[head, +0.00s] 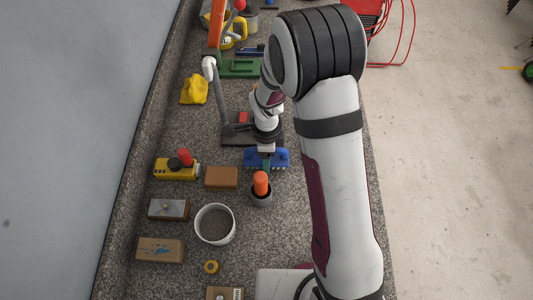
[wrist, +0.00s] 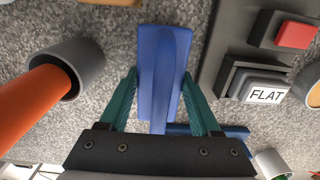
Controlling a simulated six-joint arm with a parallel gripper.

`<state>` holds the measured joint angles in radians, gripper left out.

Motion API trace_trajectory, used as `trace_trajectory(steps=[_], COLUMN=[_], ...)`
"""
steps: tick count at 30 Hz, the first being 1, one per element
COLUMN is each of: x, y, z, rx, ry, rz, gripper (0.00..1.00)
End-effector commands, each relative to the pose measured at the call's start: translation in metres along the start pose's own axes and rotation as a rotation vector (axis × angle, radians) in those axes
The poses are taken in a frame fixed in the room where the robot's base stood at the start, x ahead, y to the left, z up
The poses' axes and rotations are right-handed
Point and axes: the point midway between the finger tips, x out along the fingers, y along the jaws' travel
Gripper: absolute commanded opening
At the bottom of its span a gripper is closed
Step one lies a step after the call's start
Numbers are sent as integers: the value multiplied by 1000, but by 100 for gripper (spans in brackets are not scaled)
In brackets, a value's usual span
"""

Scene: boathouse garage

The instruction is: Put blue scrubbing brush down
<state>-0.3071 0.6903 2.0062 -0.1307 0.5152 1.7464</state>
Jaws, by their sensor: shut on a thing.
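The blue scrubbing brush (head: 281,158) is at my gripper (head: 267,163) in the head view, with its bristles toward the bottom of the picture. In the wrist view the long blue body of the brush (wrist: 163,60) lies between the two teal fingers of my gripper (wrist: 160,82), which are shut on it. The brush is over the speckled grey counter (head: 180,125). I cannot tell whether it touches the counter. A second blue strip (wrist: 235,131) shows below the right finger in the wrist view; I cannot tell what it belongs to.
A grey cup (head: 261,199) with an orange handle stands close below the brush. A dark stand (head: 235,141) with a red button and a "FLAT" label (wrist: 266,95) is just beyond. A brown block (head: 221,177), yellow box (head: 170,173) and white bowl (head: 215,239) sit left.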

Motion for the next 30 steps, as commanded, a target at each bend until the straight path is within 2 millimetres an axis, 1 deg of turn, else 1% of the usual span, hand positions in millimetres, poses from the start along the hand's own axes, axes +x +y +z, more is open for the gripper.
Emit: trace_trajectory(steps=[14,15,17,18,21,27,30], x=[4,5,5,5,5,4,-4], y=[0,0,0,0,0,0,-1], z=[0,0,0,0,0,0,0], rx=[0,0,0,0,0,0,1], ry=[0,0,0,0,0,0,-1], rz=[-1,-1,-1,-1,-1,-1,-3], gripper=[12,66,77,84,99,99,99])
